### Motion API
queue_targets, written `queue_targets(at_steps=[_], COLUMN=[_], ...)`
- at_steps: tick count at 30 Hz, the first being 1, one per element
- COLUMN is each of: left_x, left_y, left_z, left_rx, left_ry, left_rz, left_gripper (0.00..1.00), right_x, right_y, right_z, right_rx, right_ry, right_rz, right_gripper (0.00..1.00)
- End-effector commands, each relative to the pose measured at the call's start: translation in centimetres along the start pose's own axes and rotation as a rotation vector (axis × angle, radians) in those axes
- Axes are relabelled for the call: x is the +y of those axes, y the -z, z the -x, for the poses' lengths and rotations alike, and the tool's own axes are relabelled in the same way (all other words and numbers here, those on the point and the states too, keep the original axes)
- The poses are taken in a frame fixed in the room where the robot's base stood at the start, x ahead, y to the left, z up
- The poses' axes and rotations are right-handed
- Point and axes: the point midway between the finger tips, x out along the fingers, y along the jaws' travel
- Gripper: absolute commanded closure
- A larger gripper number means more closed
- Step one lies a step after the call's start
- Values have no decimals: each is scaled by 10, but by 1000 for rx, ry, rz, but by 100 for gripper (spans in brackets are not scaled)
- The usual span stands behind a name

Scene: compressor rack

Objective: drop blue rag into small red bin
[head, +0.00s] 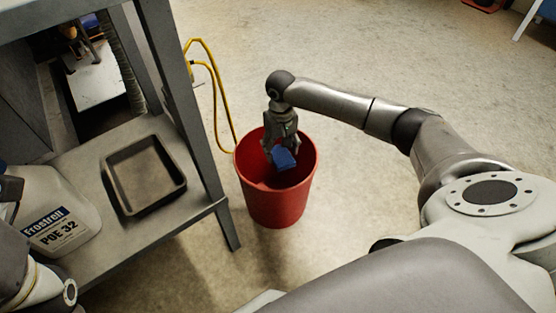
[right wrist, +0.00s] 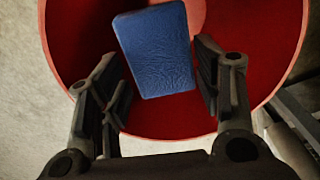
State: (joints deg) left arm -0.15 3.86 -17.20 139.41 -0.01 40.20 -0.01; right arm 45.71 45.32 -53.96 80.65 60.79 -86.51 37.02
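The small red bin (head: 275,205) stands upright on the floor, right of the metal rack. My right gripper (head: 281,143) points down into its mouth. The blue rag (head: 284,158) shows as a flat, tilted piece just below the fingertips, inside the bin's opening. In the right wrist view the rag (right wrist: 157,50) lies between and beyond the spread fingers (right wrist: 160,75), with narrow gaps at both sides, so it looks unheld. The red bin's wall (right wrist: 75,35) surrounds it there. Of my left arm only a link shows at the bottom left; its gripper is out of view.
The rack shelf (head: 120,225) holds a black tray (head: 145,175) and a white Frostroil jug (head: 50,215). A rack leg (head: 228,228) stands close to the bin's left. A yellow hose (head: 214,90) lies behind the bin. The floor behind and right is mostly clear.

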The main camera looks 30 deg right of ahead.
Motion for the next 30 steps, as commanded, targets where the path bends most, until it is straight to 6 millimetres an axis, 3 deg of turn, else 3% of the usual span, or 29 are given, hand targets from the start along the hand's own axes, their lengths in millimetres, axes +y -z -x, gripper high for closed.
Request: queue_targets(at_steps=[4,17,30], left_x=[0,0,0], left_y=[0,0,0], left_z=[0,0,0], left_rx=[0,-1,-1], left_ry=[0,2,1], left_rz=[0,0,0], left_gripper=[60,60,60], right_x=[0,0,0], right_y=[0,1,1], right_z=[0,9,96], right_rx=[0,2,3], right_ry=[0,1,1], right_rz=[0,0,1], right_gripper=[20,20,20])
